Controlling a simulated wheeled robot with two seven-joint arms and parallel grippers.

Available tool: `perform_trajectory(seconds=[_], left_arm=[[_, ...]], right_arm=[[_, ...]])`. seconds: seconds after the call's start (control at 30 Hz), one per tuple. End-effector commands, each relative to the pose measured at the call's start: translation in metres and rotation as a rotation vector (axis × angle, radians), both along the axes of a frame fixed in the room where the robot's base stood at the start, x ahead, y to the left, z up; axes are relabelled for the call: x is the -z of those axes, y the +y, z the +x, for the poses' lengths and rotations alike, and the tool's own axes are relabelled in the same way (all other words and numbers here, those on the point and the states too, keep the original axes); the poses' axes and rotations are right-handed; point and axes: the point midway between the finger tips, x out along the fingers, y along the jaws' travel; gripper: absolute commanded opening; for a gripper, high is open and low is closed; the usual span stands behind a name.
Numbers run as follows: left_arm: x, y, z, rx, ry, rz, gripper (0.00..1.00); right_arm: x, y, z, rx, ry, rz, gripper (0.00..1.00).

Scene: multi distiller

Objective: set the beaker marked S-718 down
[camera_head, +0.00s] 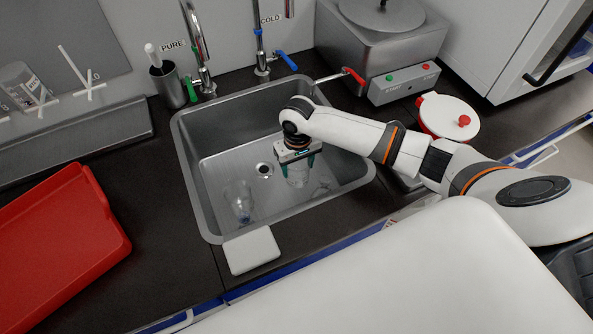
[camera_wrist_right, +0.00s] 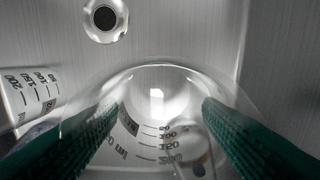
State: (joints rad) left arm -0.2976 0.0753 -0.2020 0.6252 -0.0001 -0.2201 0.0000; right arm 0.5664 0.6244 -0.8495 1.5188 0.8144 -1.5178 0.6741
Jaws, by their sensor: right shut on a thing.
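My right gripper (camera_head: 298,165) is down inside the sink, shut on a clear glass beaker (camera_head: 298,179). In the right wrist view the beaker (camera_wrist_right: 160,88) sits between the two green fingers, with its round rim towards the camera and volume marks on its wall. I cannot read S-718 on it. I cannot tell whether its base touches the sink floor. Another clear beaker (camera_head: 238,203) is in the sink to the left; a marked glass wall (camera_wrist_right: 30,88) shows at the left in the wrist view. My left gripper is not in view.
The steel sink (camera_head: 205,222) has a drain (camera_head: 264,169) and faint glassware (camera_head: 324,184) near its right side. Taps stand behind it. A white block (camera_head: 252,250) lies at the front edge, a red tray (camera_head: 60,240) at left, and a steel machine (camera_head: 385,50) behind right.

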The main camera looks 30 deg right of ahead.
Motion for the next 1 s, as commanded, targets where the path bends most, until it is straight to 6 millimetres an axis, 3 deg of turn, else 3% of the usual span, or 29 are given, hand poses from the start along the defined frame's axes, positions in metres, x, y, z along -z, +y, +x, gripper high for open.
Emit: perform_trajectory(seconds=[0.2,0.57,0.6,0.7,1.0], left_arm=[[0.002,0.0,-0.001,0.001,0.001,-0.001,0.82],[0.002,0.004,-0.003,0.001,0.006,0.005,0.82],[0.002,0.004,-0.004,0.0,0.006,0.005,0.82],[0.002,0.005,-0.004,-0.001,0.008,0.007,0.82],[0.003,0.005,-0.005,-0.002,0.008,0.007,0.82]], right_arm=[[0.03,0.0,-0.001,0.001,0.003,-0.001,0.32],[0.033,0.0,-0.001,0.0,0.001,0.0,0.32],[0.033,0.0,0.0,0.0,0.001,0.0,0.65],[0.033,0.0,0.0,0.0,0.001,0.0,0.82],[0.032,0.0,0.0,0.0,0.001,0.0,0.82]])
